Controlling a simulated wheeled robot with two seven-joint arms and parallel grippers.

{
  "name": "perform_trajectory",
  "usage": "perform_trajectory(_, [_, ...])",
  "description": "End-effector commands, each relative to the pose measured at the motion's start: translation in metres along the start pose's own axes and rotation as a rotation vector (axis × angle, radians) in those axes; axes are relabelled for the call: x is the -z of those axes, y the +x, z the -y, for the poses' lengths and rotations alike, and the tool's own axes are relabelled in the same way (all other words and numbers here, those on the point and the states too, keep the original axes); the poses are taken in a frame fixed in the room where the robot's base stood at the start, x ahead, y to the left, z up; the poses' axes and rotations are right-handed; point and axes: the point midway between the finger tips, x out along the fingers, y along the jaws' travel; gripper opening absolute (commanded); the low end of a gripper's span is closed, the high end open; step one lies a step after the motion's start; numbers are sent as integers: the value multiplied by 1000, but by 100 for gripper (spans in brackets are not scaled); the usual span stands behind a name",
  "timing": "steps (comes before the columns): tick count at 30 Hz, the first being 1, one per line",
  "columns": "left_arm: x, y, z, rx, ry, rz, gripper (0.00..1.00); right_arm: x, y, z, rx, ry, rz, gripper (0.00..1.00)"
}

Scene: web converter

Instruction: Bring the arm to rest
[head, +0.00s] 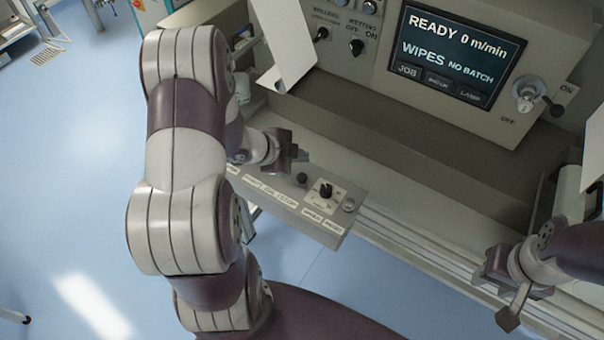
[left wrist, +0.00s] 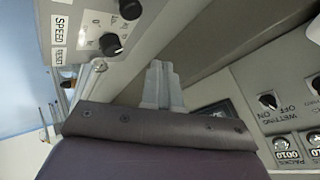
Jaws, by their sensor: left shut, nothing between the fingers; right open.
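My left arm (head: 185,150) reaches up and over from the bottom of the head view. My left gripper (head: 300,155) is shut and empty, beside the small control box (head: 290,205) with a black knob. In the left wrist view its fingers (left wrist: 162,85) are together, with the control box (left wrist: 95,75) close by on the left. My right gripper (head: 508,318) is at the lower right of the head view, by the machine's front rail. It is open, and nothing shows in it.
The converter's panel carries a lit screen (head: 455,55) reading READY, 0 m/min, WIPES, NO BATCH. A key switch (head: 528,95) is right of it. White plates (head: 285,40) stick out near the left knobs. Blue floor (head: 60,180) is open at left.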

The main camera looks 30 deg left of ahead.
Motion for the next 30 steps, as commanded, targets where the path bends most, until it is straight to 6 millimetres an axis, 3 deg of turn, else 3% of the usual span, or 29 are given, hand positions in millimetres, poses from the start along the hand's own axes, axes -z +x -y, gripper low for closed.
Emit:
perform_trajectory(16, [-4, 0, -1, -5, -21, 17, 0, 0, 0, 0, 0, 0, 0, 43])
perform_trajectory(19, [-41, -8, -11, -2, -240, 220, 0, 0, 0, 0, 0, 0, 0, 43])
perform_trajectory(21, [-65, -34, -19, 36, -522, 452, 0, 0, 0, 0, 0, 0, 0, 43])
perform_trajectory(22, [-66, -47, -25, 47, -647, 544, 0, 0, 0, 0, 0, 0, 0, 43])
perform_trajectory(23, [-60, -59, -33, 54, -768, 625, 0, 0, 0, 0, 0, 0, 0, 43])
perform_trajectory(25, [-30, -84, -58, 47, -1025, 765, 0, 0, 0, 0, 0, 0, 0, 43])
perform_trajectory(27, [15, -100, -84, 8, -1213, 831, 0, 0, 0, 0, 0, 0, 0, 43])
perform_trajectory(30, [68, -106, -100, -44, -1288, 808, 0, 0, 0, 0, 0, 0, 0, 43])
